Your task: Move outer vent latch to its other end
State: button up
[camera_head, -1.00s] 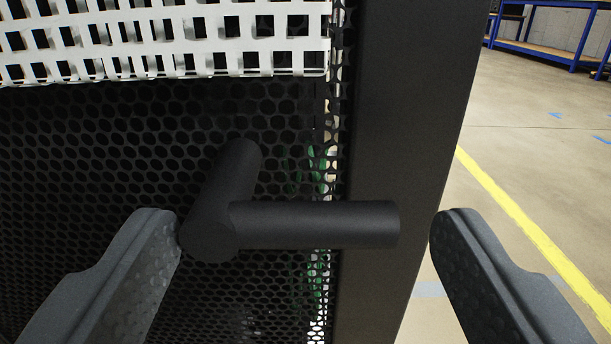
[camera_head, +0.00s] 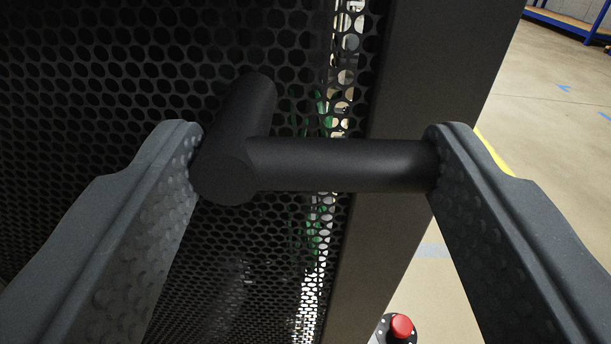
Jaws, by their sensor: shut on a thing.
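The black latch handle (camera_head: 340,165) stands out from a perforated black panel. A thick stem runs back to the panel, and a round bar extends right from it across the panel's edge. My gripper (camera_head: 315,150) is shut on the latch lengthwise: the left finger touches the stem side and the right finger touches the bar's free end. The latch's mount on the panel is hidden behind the stem.
The perforated panel (camera_head: 90,90) fills the left, with a solid dark frame post (camera_head: 425,80) beside it. A red button (camera_head: 401,327) shows low at the right.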

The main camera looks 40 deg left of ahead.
jog(key=shift+w+d+r+n+p, duration=0.2)
jog(key=shift+d+r+n+p, duration=0.3)
jog(key=shift+d+p, duration=0.1)
jog(key=shift+r+n+p, duration=0.1)
jog(key=shift+n+p, duration=0.3)
jog(key=shift+n, duration=0.1)
dwell(0.3)
jog(key=o, duration=0.8)
jog(key=shift+f, duration=0.2)
jog(key=shift+a, duration=0.1)
jog(key=shift+a+f, duration=0.1)
jog(key=shift+a, duration=0.2)
jog(key=shift+s, duration=0.1)
